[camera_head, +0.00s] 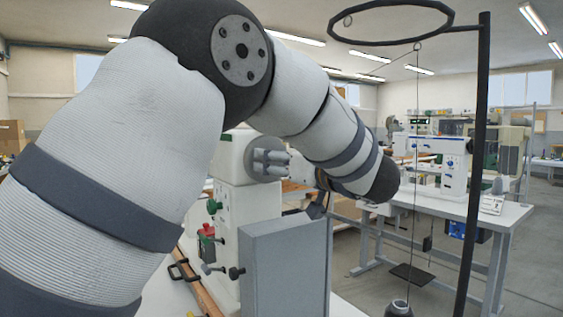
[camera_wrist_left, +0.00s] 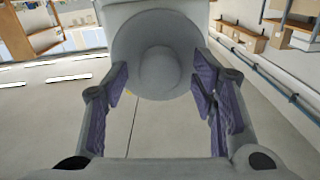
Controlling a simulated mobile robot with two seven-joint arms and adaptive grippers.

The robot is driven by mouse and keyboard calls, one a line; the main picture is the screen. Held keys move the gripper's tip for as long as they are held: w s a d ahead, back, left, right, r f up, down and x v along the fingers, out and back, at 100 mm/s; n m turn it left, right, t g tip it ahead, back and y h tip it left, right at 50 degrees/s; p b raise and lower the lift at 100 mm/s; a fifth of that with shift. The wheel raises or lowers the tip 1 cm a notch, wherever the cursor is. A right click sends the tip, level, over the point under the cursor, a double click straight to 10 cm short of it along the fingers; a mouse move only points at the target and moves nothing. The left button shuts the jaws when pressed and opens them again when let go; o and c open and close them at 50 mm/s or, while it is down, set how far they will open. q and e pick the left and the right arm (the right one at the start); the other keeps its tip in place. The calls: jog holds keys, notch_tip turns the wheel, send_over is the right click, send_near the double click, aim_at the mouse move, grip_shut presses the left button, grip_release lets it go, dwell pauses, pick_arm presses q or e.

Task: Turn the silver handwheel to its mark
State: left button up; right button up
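In the left wrist view the silver handwheel (camera_wrist_left: 158,72) is a large grey disc with a domed hub, facing my camera. My left gripper (camera_wrist_left: 164,95) is open. Its purple-padded fingers lie at either side of the wheel's lower rim, and I cannot tell whether they touch it. In the head view my left gripper (camera_head: 318,199) is small and dark, partly hidden behind my own arm and a grey cabinet. No mark on the wheel can be made out. My right gripper is not in view.
The press (camera_head: 245,200) is pale, with green and red fittings. A grey cabinet (camera_head: 285,262) stands in front of it. To the right, a black pole (camera_head: 479,150) carries a ring and hanging wires. A table with a white machine (camera_head: 440,170) stands behind.

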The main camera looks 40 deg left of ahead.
pick_arm(q)
jog(key=c, duration=1.1)
jog(key=shift+n, duration=0.3)
jog(key=shift+n, duration=4.4)
jog(key=o, duration=1.1)
jog(key=shift+o, duration=0.2)
